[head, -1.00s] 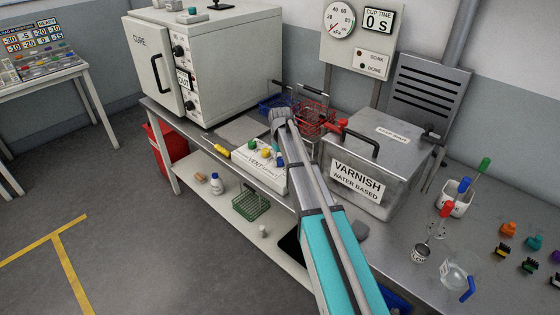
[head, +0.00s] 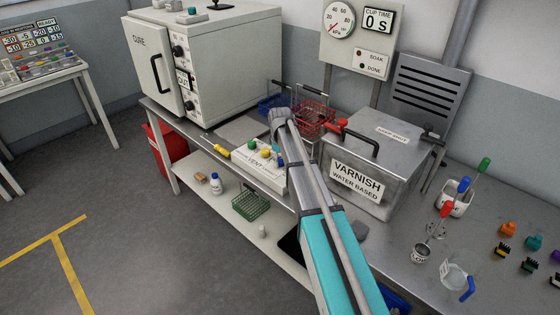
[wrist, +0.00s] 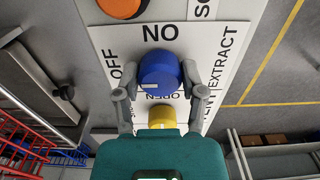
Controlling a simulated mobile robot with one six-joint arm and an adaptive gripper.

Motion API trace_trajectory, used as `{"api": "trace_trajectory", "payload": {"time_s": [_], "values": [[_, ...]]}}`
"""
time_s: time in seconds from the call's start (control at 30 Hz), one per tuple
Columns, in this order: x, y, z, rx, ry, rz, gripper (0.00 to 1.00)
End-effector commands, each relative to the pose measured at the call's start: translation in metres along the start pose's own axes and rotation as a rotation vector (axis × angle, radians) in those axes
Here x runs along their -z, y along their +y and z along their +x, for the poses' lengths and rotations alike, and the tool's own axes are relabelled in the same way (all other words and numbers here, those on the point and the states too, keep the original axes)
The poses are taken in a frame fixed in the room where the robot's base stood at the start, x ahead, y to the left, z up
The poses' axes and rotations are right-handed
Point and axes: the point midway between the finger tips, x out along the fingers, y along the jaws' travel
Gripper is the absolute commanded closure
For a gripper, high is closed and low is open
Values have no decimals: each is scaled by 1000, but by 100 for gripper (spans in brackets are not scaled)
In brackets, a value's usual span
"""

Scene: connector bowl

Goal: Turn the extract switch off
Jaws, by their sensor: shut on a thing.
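The extract switch is a round blue knob (wrist: 158,66) on a white panel, seen in the wrist view. A small white mark shows on its lower left side. An OFF label reads sideways to its left, a label that reads ON upside down is above it, and EXTRACT is to its right. My gripper (wrist: 160,74) is shut on the blue knob, one finger on each side. In the head view the panel (head: 246,164) sits at the bench's front edge, partly hidden by my arm.
A yellow knob (wrist: 161,115) is just below the blue one, and an orange knob (wrist: 120,6) is above it. A red wire basket (head: 318,118) and the varnish tank (head: 374,158) stand beside my arm. The cure oven (head: 215,55) is behind on the left.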

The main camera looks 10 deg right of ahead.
Motion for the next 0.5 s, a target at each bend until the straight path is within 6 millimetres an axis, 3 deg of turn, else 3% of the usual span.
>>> {"api": "trace_trajectory", "payload": {"time_s": [0.03,0.2,0.5], "values": [[-1,-2,0,4,-2,-2,44],[-1,-2,0,3,-1,-1,13],[0,-1,0,1,0,0,13]]}}
